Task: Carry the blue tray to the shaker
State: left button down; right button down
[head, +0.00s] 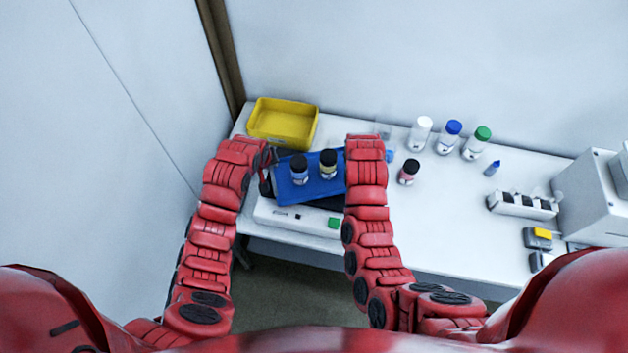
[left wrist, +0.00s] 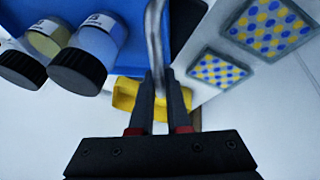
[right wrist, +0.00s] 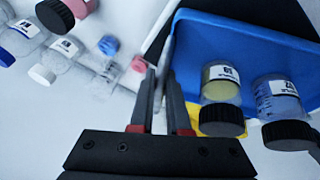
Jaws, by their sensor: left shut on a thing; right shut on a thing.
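The blue tray (head: 312,191) carries two dark-capped bottles, one with blue contents (head: 299,172) and one with yellow (head: 328,166). The shaker (head: 290,221), a white base with a green button and a dark top, lies under the tray; I cannot tell whether they touch. My left gripper (head: 266,160) is at the tray's left end, shut on a metal handle (left wrist: 155,40) in the left wrist view. My right gripper (right wrist: 168,78) is shut at the tray's other end in the right wrist view; its grip point is unclear. My right arm hides that end in the head view.
A yellow bin (head: 284,124) stands behind the tray. Bottles with white (head: 420,133), blue (head: 448,138) and green (head: 476,143) caps stand at the back. A dark-capped pink bottle (head: 408,172) is right of my right arm. A white rack (head: 522,205) stands farther right.

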pick_arm(q)
jog(key=c, duration=1.1)
grip_release()
jog(key=shift+p, duration=0.3)
jog(key=shift+c, duration=0.2)
pick_arm(e)
jog(key=c, duration=1.1)
grip_release()
jog(key=shift+d, duration=0.1)
jog(key=shift+c, duration=0.2)
pick_arm(q)
jog(key=shift+o, duration=1.3)
jog(key=shift+s+r, duration=0.1)
pick_arm(e)
jog(key=shift+o, duration=1.3)
jog(key=shift+s+r, duration=0.1)
pick_arm(q)
jog(key=v, duration=1.2)
pick_arm(e)
jog(key=v, duration=1.2)
